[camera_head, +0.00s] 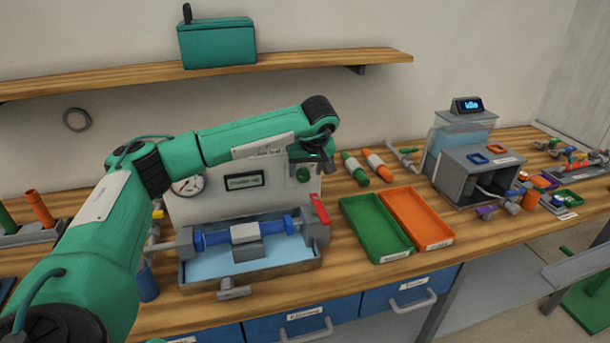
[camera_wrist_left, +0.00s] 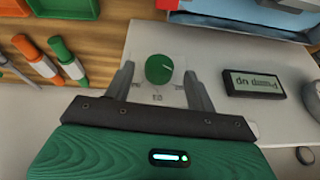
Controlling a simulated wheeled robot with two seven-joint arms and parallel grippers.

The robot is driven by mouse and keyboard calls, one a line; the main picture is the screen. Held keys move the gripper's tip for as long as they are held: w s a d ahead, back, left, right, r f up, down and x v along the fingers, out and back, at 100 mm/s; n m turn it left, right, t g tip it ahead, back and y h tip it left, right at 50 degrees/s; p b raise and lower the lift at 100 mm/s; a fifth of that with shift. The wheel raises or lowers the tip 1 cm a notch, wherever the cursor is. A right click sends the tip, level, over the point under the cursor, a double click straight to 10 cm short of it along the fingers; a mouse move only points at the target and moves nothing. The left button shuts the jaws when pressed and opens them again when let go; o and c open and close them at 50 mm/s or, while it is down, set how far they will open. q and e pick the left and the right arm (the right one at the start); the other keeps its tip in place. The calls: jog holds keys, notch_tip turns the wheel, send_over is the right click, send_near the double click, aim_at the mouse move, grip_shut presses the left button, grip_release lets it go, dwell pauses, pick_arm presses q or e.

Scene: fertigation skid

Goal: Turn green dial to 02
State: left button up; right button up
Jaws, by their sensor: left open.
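The green dial (camera_wrist_left: 159,69) is a round knob with a pale pointer line, on a light plate on the panel. In the left wrist view it sits between the two fingers of my open left gripper (camera_wrist_left: 157,73), with a visible gap to each. A small mark beside it looks like an upside-down 03, but is blurred. In the head view my left gripper (camera_head: 311,164) is in front of the panel's upper right, and the dial (camera_head: 303,174) is partly hidden behind it. My right gripper is in neither view.
The grey panel carries a dark display (camera_head: 243,180) and a gauge (camera_head: 188,186). Below it is a basin (camera_head: 250,270) with a blue pipe and a red lever (camera_head: 319,209). A green tray (camera_head: 376,227) and an orange tray (camera_head: 417,217) lie to the right.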

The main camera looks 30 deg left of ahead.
pick_arm(q)
jog(key=b+v, duration=0.1)
jog(key=v, duration=1)
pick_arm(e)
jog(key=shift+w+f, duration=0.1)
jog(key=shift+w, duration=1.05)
pick_arm(q)
jog(key=shift+s, duration=0.1)
